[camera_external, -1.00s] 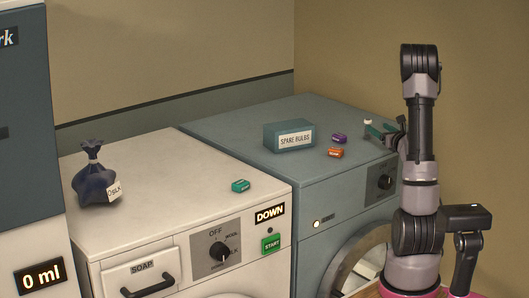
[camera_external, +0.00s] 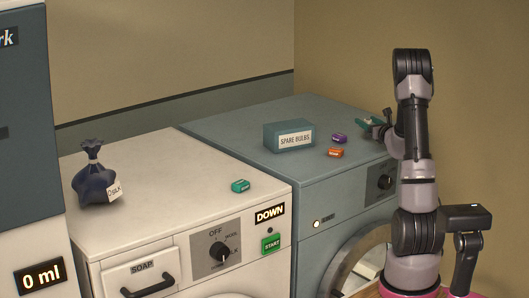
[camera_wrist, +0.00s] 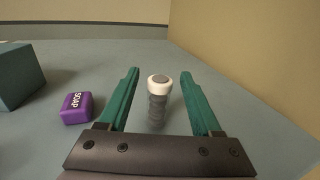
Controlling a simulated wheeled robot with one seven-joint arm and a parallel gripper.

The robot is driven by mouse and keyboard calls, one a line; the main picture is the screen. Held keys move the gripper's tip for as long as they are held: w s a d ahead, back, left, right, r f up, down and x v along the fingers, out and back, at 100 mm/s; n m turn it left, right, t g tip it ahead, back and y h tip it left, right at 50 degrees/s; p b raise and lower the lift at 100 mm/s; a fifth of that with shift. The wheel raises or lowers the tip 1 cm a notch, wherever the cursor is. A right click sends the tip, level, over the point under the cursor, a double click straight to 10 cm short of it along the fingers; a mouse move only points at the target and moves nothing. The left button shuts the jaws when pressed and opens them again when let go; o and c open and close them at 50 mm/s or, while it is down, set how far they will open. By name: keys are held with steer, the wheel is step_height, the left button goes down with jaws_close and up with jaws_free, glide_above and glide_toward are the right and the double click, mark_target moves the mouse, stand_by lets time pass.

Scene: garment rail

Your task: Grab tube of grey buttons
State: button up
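A tube of grey buttons (camera_wrist: 157,105) with a white rim at its top stands on the grey-blue machine top in the wrist view. My gripper (camera_wrist: 160,75) is open, with one teal finger on each side of the tube and a gap on both sides. In the external view my gripper (camera_external: 377,121) is low over the back right of the machine top. The tube is mostly or wholly hidden there by the gripper and arm.
A purple soap block (camera_wrist: 76,107) lies left of my gripper. A teal spare bulbs box (camera_external: 289,136) stands farther left. An orange block (camera_external: 335,152) lies near the front. The wall is close on the right.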

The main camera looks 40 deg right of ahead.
jaws_close()
